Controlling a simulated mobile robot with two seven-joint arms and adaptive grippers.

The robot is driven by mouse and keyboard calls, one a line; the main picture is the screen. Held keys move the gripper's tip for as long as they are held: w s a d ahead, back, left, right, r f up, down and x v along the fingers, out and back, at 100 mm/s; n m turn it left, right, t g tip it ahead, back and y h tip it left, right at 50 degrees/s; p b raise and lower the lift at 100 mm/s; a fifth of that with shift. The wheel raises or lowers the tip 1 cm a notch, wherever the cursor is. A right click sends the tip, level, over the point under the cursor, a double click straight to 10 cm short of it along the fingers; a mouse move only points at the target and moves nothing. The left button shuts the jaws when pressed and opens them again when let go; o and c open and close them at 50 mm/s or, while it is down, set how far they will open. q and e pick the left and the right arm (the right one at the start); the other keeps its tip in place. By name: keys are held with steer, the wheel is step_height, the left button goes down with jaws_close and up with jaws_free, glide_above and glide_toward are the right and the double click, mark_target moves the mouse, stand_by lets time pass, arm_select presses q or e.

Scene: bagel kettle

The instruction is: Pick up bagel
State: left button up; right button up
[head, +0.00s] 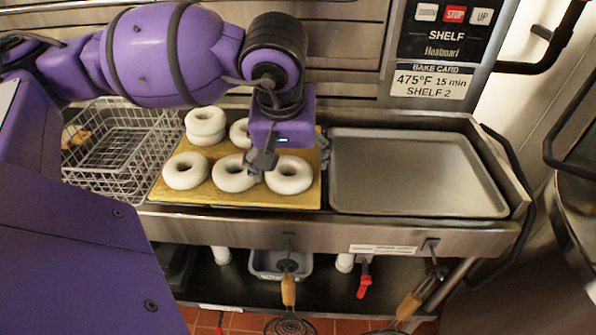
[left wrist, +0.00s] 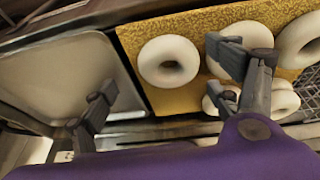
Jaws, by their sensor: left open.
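Several pale, uncooked-looking bagels rest on a golden board (head: 165,193) on the steel counter. Two at the back left are stacked (head: 206,117). The front right bagel (head: 289,187) lies below my left gripper (head: 291,158), which is open and empty and points down over the board's right part. In the left wrist view, one bagel (left wrist: 168,46) lies between the spread fingers of the gripper (left wrist: 165,80), and I see no finger touching it. My gripper and wrist partly hide a back bagel (head: 240,132). My right gripper is not in view.
An empty metal tray (head: 415,175) lies right of the board. A wire basket (head: 125,180) with some brown items stands left of it. A steel wall panel with a control box (head: 452,30) rises behind. Skimmers hang below the counter's front edge.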

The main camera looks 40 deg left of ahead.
mark_target(289, 168)
arm_select(q)
steer(key=shift+w+a+r+y, duration=0.15)
steer(key=shift+w+a+y, duration=0.05)
steer(key=shift+a, duration=0.15)
steer(key=shift+w+a+r+y, duration=0.15)
steer(key=shift+a+y, duration=0.05)
steer(key=shift+a, duration=0.15)
steer(key=shift+w+a+f+t, duration=0.15)
steer(key=shift+a+f+t, duration=0.05)
steer(key=shift+f+t, duration=0.1)
steer(key=x, duration=0.5)
steer(key=shift+w+f+p, duration=0.1)
steer(key=shift+f+p, duration=0.1)
steer(key=shift+p, duration=0.15)
steer(key=shift+w+f, duration=0.2)
steer(key=shift+f, duration=0.35)
steer(key=c, duration=0.8)
steer(key=shift+r, duration=0.1)
